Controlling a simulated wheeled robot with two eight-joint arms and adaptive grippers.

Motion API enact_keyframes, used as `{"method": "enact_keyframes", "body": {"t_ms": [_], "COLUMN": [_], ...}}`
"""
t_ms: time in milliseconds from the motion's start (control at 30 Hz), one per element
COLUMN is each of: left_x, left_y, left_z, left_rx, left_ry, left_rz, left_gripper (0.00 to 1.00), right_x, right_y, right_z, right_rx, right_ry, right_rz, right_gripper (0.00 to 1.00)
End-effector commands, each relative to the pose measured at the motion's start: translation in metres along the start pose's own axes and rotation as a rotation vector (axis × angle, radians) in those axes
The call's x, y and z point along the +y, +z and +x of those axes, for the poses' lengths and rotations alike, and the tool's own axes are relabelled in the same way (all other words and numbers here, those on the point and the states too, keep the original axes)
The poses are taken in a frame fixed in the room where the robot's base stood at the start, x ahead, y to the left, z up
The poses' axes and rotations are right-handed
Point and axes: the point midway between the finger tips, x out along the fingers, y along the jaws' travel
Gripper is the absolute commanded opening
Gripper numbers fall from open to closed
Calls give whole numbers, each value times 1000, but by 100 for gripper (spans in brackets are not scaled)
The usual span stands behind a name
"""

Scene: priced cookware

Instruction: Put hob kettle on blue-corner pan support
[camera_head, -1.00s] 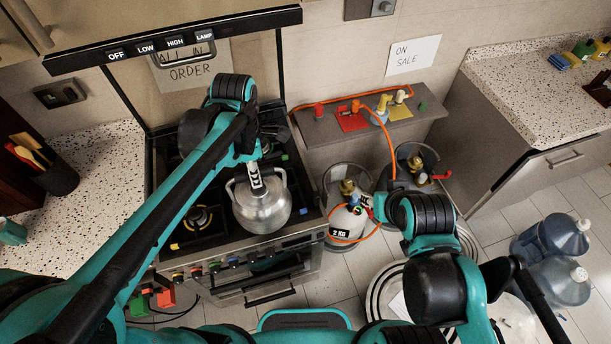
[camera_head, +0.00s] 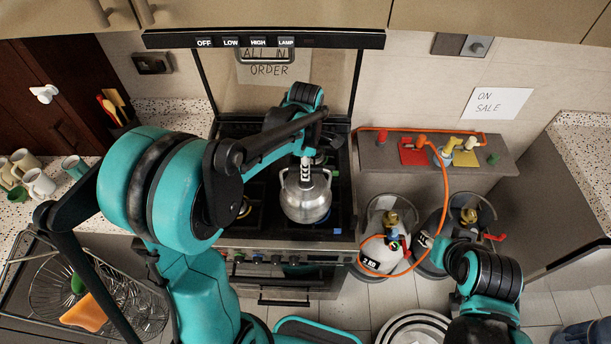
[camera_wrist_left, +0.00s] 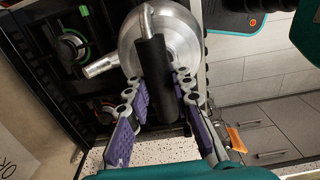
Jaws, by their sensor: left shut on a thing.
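The hob kettle (camera_head: 305,203) is a round silver pot with a dark grip on its top handle. It is upright over the front right of the black gas hob, and also shows in the left wrist view (camera_wrist_left: 178,42). My left gripper (camera_head: 306,176) is shut on its handle (camera_wrist_left: 153,68) from above. A blue corner mark (camera_head: 337,231) shows just front right of the kettle; most of that pan support is hidden beneath it. I cannot tell whether the kettle touches the support.
The front left burner (camera_head: 243,207) is bare. A hood panel (camera_head: 265,40) hangs above the hob. Gas cylinders (camera_head: 382,252) with an orange hose stand right of the stove. A wire dish rack (camera_head: 95,290) and mugs (camera_head: 38,183) are at the left.

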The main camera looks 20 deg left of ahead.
Motion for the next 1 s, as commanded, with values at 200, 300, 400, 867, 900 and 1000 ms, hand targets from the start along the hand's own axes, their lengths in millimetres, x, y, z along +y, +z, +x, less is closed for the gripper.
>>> {"method": "enact_keyframes", "body": {"t_ms": [200, 300, 400, 867, 900, 1000], "left_x": [5, 5, 5, 4, 5, 4], "left_y": [-2, -2, -2, -2, -2, -2], "left_z": [13, 27, 38, 46, 47, 46], "left_rx": [0, 0, 0, 0, 0, 0], "left_ry": [-1, 0, 0, 0, 0, 0], "left_rz": [1, 1, 1, 1, 1, 1], "left_gripper": [0, 0, 0, 0, 25, 43], "right_x": [0, 0, 0, 0, 0, 0], "right_y": [0, 1, 2, 4, 4, 3], "right_z": [1, 2, 2, 5, 5, 4], "right_rx": [0, 0, 0, 0, 0, 0], "right_ry": [0, 0, 0, 0, 0, 0], "right_rz": [0, 0, 0, 0, 0, 0], "right_gripper": [40, 40, 40, 40, 40, 40]}}
